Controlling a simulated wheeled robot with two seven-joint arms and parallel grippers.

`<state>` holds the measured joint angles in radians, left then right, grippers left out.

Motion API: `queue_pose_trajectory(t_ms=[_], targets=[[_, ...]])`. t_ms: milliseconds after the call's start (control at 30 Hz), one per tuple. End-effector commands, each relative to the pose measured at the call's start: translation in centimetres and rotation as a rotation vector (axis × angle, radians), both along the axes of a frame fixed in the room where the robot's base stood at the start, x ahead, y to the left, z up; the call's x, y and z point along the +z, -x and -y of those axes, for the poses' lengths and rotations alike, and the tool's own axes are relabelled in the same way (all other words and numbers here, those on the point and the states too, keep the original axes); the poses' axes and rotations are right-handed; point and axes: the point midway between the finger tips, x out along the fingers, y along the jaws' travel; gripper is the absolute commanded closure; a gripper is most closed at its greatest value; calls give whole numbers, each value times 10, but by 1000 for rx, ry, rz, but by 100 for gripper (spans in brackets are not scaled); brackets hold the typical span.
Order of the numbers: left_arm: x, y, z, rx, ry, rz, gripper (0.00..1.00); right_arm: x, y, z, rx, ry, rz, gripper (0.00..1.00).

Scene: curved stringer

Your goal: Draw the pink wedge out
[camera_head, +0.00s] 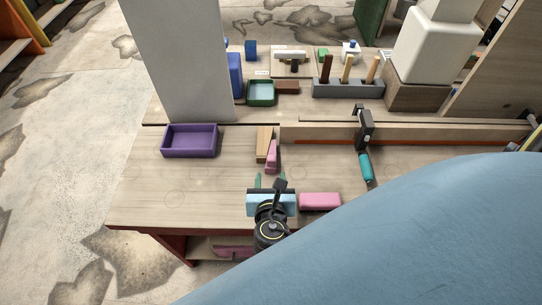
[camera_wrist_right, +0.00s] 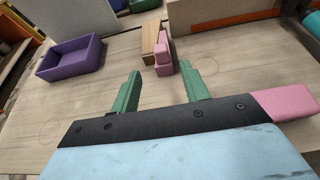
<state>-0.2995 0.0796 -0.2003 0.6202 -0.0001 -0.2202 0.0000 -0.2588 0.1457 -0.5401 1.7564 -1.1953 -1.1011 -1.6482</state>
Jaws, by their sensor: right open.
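A small pink wedge (camera_head: 272,157) lies on the workbench against the right side of a wooden block (camera_head: 263,144). In the right wrist view the pink wedge (camera_wrist_right: 162,54) shows a narrow upright part and a wider near end. My right gripper (camera_head: 270,181) is open, with its green fingers pointing at the wedge from the near side. In the right wrist view the gripper (camera_wrist_right: 160,76) has nothing between its fingers, and the wedge's near end is just beyond the gap. My left gripper is not in view.
A pink block (camera_head: 320,201) lies right of my right gripper. A purple tray (camera_head: 189,142) stands to the left. A long wooden strip (camera_head: 420,134) with a teal-handled clamp (camera_head: 365,150) runs to the right. Bare bench (camera_head: 160,195) lies at the left front.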

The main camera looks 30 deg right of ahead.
Motion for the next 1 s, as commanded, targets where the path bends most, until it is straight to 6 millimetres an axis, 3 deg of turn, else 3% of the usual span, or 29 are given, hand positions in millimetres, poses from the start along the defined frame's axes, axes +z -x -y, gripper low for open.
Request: queue_pose_trajectory(t_ms=[100, 300, 1000], targets=[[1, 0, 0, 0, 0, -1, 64, 7, 16, -10, 1, -3, -2, 55], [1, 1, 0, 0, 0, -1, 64, 13, 27, -17, 0, -1, 0, 55], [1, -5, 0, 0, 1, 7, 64, 13, 28, -17, 0, -1, -1, 55]])
